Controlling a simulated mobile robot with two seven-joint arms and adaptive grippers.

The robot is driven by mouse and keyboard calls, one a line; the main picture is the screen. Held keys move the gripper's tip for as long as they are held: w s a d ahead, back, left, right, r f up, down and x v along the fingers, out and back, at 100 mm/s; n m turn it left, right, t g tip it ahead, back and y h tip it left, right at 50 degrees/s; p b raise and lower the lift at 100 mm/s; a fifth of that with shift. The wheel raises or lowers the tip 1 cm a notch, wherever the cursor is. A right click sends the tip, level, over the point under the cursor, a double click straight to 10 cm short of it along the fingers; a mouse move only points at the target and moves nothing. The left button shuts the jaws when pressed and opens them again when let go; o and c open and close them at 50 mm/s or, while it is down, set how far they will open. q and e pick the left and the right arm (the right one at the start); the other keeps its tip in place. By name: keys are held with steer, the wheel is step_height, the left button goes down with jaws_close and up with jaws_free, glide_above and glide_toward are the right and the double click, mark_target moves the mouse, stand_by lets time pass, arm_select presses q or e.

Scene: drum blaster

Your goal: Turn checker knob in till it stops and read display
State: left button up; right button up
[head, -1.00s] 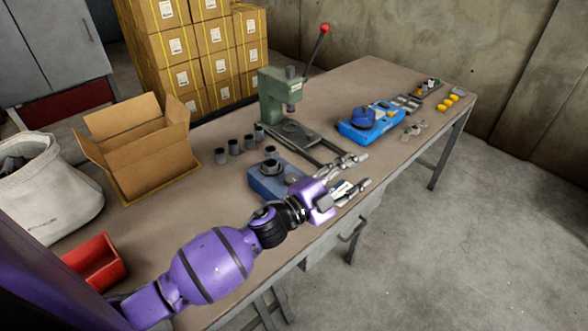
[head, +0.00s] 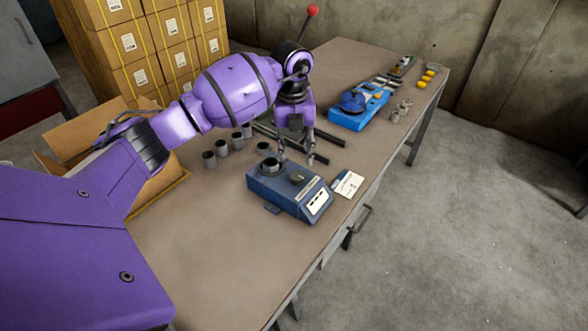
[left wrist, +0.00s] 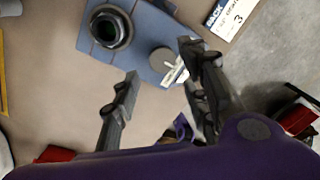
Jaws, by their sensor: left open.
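The blue checker (head: 278,192) sits on the table with a dark round cup (head: 270,166) and a grey round knob (head: 297,178) on top. Its pale display (head: 318,199) is on the sloped face; I cannot read it. My left gripper (head: 298,157) is open and empty, fingers pointing down, just above and behind the knob in the head view. In the left wrist view the knob (left wrist: 162,60) shows between the spread fingertips (left wrist: 160,63), on the checker (left wrist: 140,45); contact is not evident. My right gripper is not in view.
A printed card (head: 348,183) lies right of the checker. Several dark cups (head: 222,148) stand to its left. A blue device (head: 357,112) and small parts lie farther back. A cardboard box (head: 75,135) is partly behind my arm. The front tabletop is clear.

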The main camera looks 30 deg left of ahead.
mark_target(295, 175)
arm_select(q)
steer(key=shift+s+a+n, duration=0.1)
steer(key=shift+s+n, duration=0.2)
steer(key=shift+s, duration=0.1)
steer(key=shift+d+f, duration=0.15)
steer(key=shift+d, duration=0.15)
step_height(295, 175, down, 6)
steer(key=shift+f, duration=0.7)
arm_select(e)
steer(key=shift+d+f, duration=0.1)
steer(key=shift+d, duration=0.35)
arm_select(q)
steer(key=c, duration=1)
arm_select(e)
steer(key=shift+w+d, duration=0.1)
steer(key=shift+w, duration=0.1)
